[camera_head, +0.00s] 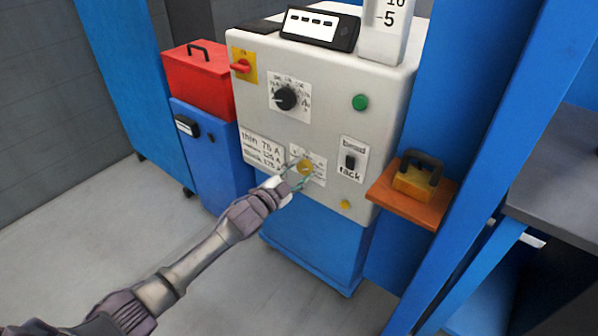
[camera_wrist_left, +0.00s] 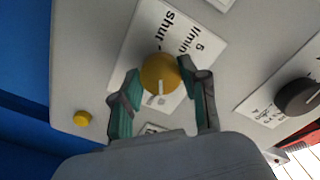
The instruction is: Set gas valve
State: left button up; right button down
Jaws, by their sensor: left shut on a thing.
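The gas valve is a yellow round knob (camera_head: 305,166) on a white label plate, low on the front of a grey-white machine panel (camera_head: 325,115). It also shows in the left wrist view (camera_wrist_left: 158,72), with a pale pointer mark on it and the words "shut" and "l/min" on the label (camera_wrist_left: 190,32). My left gripper (camera_head: 300,174) reaches the panel from the lower left. Its two green-padded fingers (camera_wrist_left: 160,92) are on either side of the knob and shut on it. Part of the label is hidden behind the fingers. My right gripper is not in view.
Above are a black dial (camera_head: 286,98), a red switch (camera_head: 241,66) and a green button (camera_head: 360,102). To the right are a "bead/tack" switch (camera_head: 350,161) and an orange shelf (camera_head: 408,212) with a yellow block. A small yellow button (camera_head: 345,204) sits below. Blue posts stand at right.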

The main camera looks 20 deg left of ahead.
pick_arm(q)
jog(key=shift+f, duration=0.1)
jog(key=o, duration=1.1)
jog(key=shift+o, duration=0.2)
jog(key=v, duration=1.2)
